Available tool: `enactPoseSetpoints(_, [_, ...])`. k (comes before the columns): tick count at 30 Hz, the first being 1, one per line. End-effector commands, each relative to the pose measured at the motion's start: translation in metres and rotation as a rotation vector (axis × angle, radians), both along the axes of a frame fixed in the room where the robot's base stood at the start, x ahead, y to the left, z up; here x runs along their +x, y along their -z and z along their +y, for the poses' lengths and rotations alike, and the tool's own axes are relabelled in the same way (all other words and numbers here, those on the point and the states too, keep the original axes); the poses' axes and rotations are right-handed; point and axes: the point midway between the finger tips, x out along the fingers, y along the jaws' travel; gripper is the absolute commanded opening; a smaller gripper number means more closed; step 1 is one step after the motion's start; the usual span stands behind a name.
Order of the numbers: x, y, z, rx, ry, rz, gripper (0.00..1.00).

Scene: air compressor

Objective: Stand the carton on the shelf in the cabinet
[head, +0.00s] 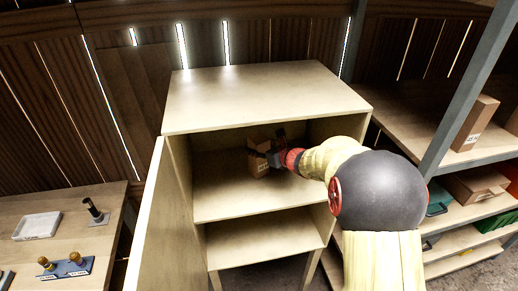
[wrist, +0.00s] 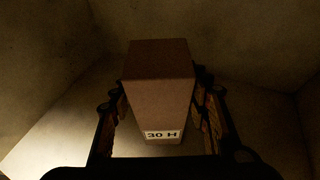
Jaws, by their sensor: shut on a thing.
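The carton (head: 258,158) is a small brown box inside the open cabinet (head: 265,97). It looks upright, over or on the cabinet's shelf (head: 225,197). In the wrist view the carton (wrist: 158,90) stands between the two fingers, with a white label reading "30 H" low on its near face. My gripper (head: 268,153) reaches into the upper compartment from the right and is shut on the carton; it also shows in the wrist view (wrist: 160,112). I cannot tell whether the carton's base touches the shelf.
The cabinet door (head: 148,220) stands open at the left. A bench (head: 75,225) at the far left holds a white tray (head: 37,226) and a blue block with knobs (head: 66,268). A rack (head: 440,125) with boxes stands at the right. The shelf left of the carton is clear.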

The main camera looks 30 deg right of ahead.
Motion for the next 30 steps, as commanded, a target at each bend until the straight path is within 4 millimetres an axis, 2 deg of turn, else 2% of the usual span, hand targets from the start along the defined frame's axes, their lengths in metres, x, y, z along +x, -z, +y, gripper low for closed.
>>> enactPoseSetpoints(2, [0.000,0.002,0.000,-0.001,0.000,-0.002,0.05])
enactPoseSetpoints(3, [0.000,0.003,0.000,0.000,0.000,0.001,0.48])
enactPoseSetpoints(12, [0.000,0.002,0.000,0.000,0.000,0.001,0.65])
enactPoseSetpoints(24, [0.000,-0.002,0.000,0.001,0.000,0.001,0.65])
enactPoseSetpoints(30, [-0.031,-0.016,-0.005,0.000,0.003,-0.001,0.65])
